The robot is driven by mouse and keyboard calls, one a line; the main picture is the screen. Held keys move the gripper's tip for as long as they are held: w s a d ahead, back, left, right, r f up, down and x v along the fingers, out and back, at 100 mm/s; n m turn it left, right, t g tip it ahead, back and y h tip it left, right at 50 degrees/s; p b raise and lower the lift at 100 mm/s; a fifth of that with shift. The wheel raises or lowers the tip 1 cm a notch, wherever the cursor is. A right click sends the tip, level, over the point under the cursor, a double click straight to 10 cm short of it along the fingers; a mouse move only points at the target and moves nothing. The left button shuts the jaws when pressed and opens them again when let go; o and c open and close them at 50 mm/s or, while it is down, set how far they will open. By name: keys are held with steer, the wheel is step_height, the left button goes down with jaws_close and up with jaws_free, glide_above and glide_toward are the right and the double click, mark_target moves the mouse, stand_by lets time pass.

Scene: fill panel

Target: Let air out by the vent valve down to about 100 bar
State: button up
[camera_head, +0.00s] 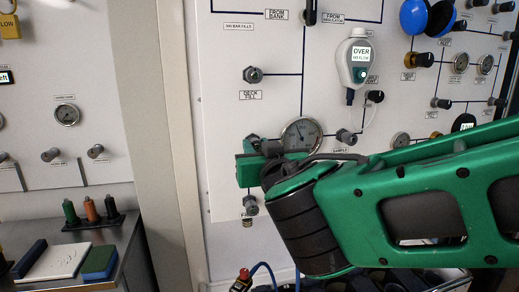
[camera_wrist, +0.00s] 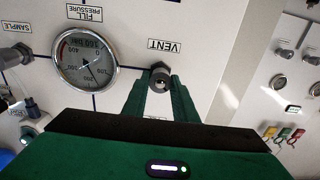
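The vent valve (camera_wrist: 160,79) is a dark round knob on the white panel. In the wrist view, which is upside down, the VENT label (camera_wrist: 164,45) sits beside it. My gripper (camera_wrist: 159,82) has its two green fingers on either side of the knob, close to it. I cannot tell whether they touch or grip it. In the head view my gripper (camera_head: 250,160) is against the panel, left of the fill pressure gauge (camera_head: 302,135), partly hiding the valve area. The gauge shows large in the wrist view (camera_wrist: 86,62); its exact reading is unclear.
The sample knob (camera_head: 346,137) is right of the gauge. The deck fill fitting (camera_head: 252,75) is above my gripper, and another fitting (camera_head: 250,205) is just below it. A gas meter (camera_head: 355,62) reading OVER hangs upper right. A bench (camera_head: 125,235) stands lower left.

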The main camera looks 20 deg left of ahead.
steer(key=shift+n, duration=0.7)
steer(key=shift+d, duration=0.1)
steer(key=o, duration=1)
steer(key=v, duration=1)
steer(key=shift+s+d, duration=0.15)
steer(key=shift+s, duration=0.1)
